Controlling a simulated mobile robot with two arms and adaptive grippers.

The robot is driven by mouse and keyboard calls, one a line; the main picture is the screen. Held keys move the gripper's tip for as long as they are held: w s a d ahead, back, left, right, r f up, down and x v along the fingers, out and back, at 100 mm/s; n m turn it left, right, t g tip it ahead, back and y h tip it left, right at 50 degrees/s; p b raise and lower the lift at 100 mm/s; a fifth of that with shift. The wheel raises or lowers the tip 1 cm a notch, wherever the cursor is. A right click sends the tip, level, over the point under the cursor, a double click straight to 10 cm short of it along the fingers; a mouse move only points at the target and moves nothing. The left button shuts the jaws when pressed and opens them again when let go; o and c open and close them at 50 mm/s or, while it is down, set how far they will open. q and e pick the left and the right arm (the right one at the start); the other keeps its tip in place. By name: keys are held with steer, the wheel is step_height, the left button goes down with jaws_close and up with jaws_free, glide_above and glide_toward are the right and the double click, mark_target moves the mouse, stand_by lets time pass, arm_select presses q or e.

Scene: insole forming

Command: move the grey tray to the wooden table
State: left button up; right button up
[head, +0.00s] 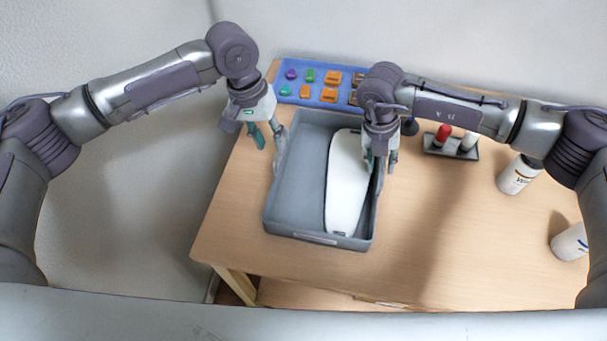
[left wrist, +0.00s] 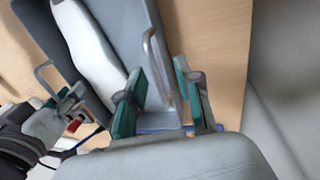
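The grey tray (head: 298,185) sits on the wooden table (head: 430,230) with a white, elongated insole-shaped piece (head: 346,185) lying in its right half. My left gripper (head: 267,136) is open at the tray's left wall. In the left wrist view its green-padded fingers (left wrist: 164,98) stand apart on either side of the tray's metal handle (left wrist: 153,55), with no clear contact. My right gripper (head: 381,163) is at the tray's right wall, fingers apart; its handle there is partly hidden. That gripper also shows in the left wrist view (left wrist: 62,112), near the opposite handle (left wrist: 42,75).
A blue board (head: 300,68) with several coloured blocks lies behind the tray. A small rack (head: 452,150) with red and white items stands to the right. Two white bottles (head: 518,176) (head: 570,242) are farther right. The table's front right is clear.

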steer(key=shift+r, duration=0.2)
arm_select(q)
steer(key=r, duration=0.2)
steer(key=a+r, duration=0.1)
steer(key=r, duration=0.2)
steer(key=shift+w+r, duration=0.1)
arm_select(e)
step_height(320, 180, up, 11)
steer(key=a, duration=0.2)
steer(key=shift+w+a+r, duration=0.15)
steer(key=shift+w+r, duration=0.05)
steer(key=shift+f, duration=0.1)
